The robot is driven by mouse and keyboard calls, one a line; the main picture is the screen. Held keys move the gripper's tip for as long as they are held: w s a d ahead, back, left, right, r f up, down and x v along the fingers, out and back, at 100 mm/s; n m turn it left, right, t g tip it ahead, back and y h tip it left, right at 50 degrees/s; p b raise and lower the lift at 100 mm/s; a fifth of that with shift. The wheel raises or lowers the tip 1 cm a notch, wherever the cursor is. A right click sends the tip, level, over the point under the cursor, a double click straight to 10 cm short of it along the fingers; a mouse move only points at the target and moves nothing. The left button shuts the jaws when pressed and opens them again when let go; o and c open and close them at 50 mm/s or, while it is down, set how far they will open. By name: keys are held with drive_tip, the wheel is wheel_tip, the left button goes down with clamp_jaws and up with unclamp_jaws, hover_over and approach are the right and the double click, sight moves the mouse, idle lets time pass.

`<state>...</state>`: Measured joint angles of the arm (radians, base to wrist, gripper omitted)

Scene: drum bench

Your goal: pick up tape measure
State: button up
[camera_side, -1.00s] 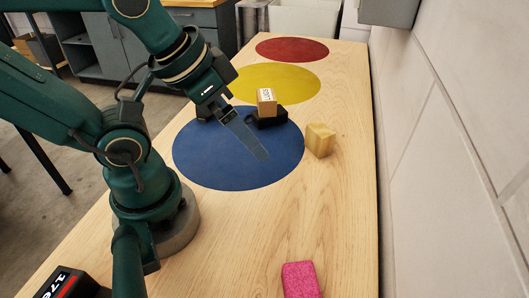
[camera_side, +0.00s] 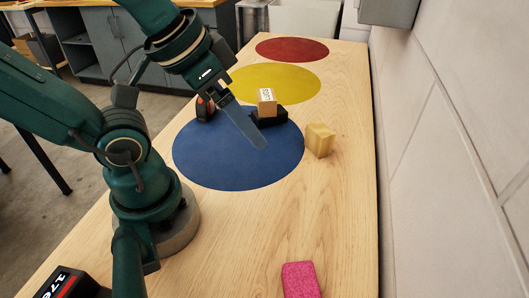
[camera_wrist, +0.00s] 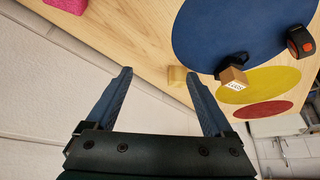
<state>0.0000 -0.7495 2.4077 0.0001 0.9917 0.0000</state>
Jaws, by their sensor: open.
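The tape measure, a black and orange-red rounded case (camera_side: 205,108), stands at the far left edge of the blue disc, beside my gripper and partly behind it in the side view. It also shows at the upper right of the wrist view (camera_wrist: 300,42), well away from my fingers. My gripper (camera_side: 262,143) hangs above the blue disc, tilted, with only one finger clear in the side view. In the wrist view my gripper (camera_wrist: 158,74) has its two fingers wide apart with nothing between them.
A yellowish block (camera_side: 319,140) stands right of the disc. A pink block (camera_side: 300,280) lies near the front. A wall runs along the right.

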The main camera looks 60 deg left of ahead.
drive_tip(key=s+a+f+m+g+y, duration=0.1)
drive_tip(key=s+a+m+g+y, duration=0.3)
drive_tip(key=a, duration=0.6)
drive_tip(key=s+a+g+y, duration=0.1)
drive_tip(key=a+g+y, duration=0.1)
drive_tip(key=a+y, duration=0.6)
drive_tip(key=w+a+r+m+t+y, duration=0.1)
drive_tip(key=w+a+r+m+y, duration=0.15)
drive_tip(key=a+m, duration=0.45)
drive_tip(key=w+a+r+m+t+y, duration=0.2)
drive_tip(key=a+m+y, duration=0.1)
drive_tip(key=a+m, duration=0.3)
drive_tip(key=w+f+m+t, duration=0.1)
drive_tip(key=f, duration=0.4)
drive_tip(key=w+f+m+t, duration=0.1)
drive_tip(key=f+m, duration=0.1)
drive_tip(key=f, duration=0.4)
drive_tip(key=w+f+m+t, duration=0.1)
drive_tip(key=w+f+m, duration=0.1)
drive_tip(key=f, duration=0.4)
drive_tip(key=shift+a+f+t+h, duration=0.2)
drive_tip(key=shift+a+t+h, duration=0.1)
drive_tip(key=shift+a, duration=0.1)
drive_tip(key=shift+x, duration=2.5)
